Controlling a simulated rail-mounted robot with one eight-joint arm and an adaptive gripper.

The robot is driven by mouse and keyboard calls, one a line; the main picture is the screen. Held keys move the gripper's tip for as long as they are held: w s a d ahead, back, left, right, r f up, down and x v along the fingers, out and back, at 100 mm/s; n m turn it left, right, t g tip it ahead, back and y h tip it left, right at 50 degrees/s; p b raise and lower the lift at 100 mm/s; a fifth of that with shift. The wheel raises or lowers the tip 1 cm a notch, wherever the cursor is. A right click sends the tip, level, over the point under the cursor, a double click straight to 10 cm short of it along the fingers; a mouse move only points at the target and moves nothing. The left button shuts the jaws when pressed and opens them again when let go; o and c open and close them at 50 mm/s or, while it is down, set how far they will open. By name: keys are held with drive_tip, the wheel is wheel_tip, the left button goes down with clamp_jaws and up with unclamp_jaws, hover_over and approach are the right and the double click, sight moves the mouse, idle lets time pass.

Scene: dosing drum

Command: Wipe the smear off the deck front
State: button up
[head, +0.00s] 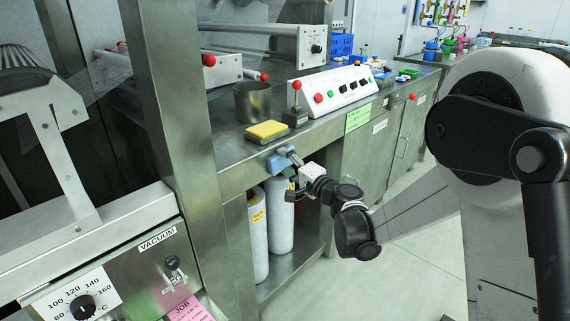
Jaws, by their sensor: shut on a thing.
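My gripper (291,157) is at the middle of the head view, in front of the steel deck front (232,177). It is shut on a blue cloth (276,163), which is at the deck front just below the top edge. I cannot tell whether the cloth presses on the steel or is slightly off it. No smear can be made out; the cloth and gripper hide part of the deck front.
On the deck above stand a yellow pad (267,129), a red-knobbed lever (296,105), a metal pot (253,101) and a control box (333,94). White cylinders (279,216) stand below. A steel post (170,100) rises at left. Floor at right is open.

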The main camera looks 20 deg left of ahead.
sight(274, 167)
drive_tip(key=shift+s+a, duration=0.55)
drive_tip(key=shift+s, duration=0.35)
drive_tip(key=shift+s+a, duration=0.55)
drive_tip(key=shift+s, duration=0.3)
drive_tip(key=shift+c, duration=0.5)
drive_tip(key=shift+s+d, duration=0.3)
drive_tip(key=shift+w+d+v, duration=0.1)
drive_tip(key=shift+w+v, duration=0.05)
drive_tip(key=shift+v, duration=0.7)
drive_tip(key=shift+w+d+v, duration=0.1)
drive_tip(key=shift+w+v, duration=0.05)
drive_tip(key=shift+v, duration=0.7)
drive_tip(key=shift+w+d+v, duration=0.1)
drive_tip(key=shift+w+v, duration=0.05)
drive_tip(key=shift+v, duration=0.7)
drive_tip(key=shift+d, duration=0.15)
drive_tip(key=v, duration=0.2)
drive_tip(key=shift+s+d+r, duration=0.1)
drive_tip(key=shift+d, duration=0.3)
